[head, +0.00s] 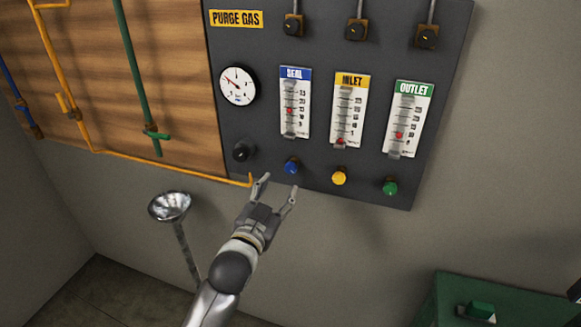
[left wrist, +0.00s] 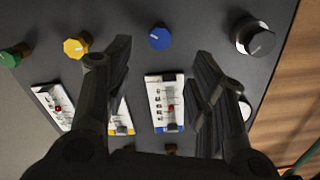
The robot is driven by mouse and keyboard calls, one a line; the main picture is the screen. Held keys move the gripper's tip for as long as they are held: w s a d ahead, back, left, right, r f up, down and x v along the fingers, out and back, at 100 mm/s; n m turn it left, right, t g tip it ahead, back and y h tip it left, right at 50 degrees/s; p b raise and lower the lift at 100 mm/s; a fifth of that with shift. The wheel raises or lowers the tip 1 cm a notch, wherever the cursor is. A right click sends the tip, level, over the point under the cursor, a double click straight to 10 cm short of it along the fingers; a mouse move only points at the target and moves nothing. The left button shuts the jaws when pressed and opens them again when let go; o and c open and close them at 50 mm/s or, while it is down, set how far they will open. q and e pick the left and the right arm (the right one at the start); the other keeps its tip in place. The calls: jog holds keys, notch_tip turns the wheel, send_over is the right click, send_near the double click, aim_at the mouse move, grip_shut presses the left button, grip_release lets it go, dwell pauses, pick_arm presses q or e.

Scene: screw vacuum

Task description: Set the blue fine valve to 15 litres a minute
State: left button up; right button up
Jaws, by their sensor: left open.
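The blue fine valve knob (head: 292,166) is at the lower edge of the dark panel, below the SEAL flowmeter (head: 294,103). A red float sits near the middle of that meter's scale; the numbers are too small to read surely. My left gripper (head: 276,191) is open and empty, just below and left of the blue knob, its fingers pointing up toward the panel. In the left wrist view, the picture is upside down and the blue knob (left wrist: 160,38) shows in the gap between the two spread fingers, apart from both.
A black knob (head: 241,151), a yellow knob (head: 339,177) and a green knob (head: 390,187) flank the blue one. A yellow pipe (head: 200,174) ends left of the gripper. A metal funnel (head: 170,206) stands left of my arm. A green box (head: 500,305) is at lower right.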

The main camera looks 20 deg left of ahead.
aim_at(290, 169)
pick_arm(q)
jog(key=w, duration=0.3)
jog(key=w+p, duration=0.1)
jog(key=w, duration=0.3)
jog(key=w+p, duration=0.1)
jog(key=w, duration=0.2)
jog(key=shift+w+d+f, duration=0.1)
jog(key=shift+w+d, duration=0.05)
jog(key=shift+d, duration=0.1)
jog(key=c, duration=1.1)
jog(key=shift+o, duration=0.2)
jog(key=shift+n+p, duration=0.5)
jog(key=shift+n, duration=0.6)
jog(key=o, duration=1.1)
jog(key=shift+c, duration=0.2)
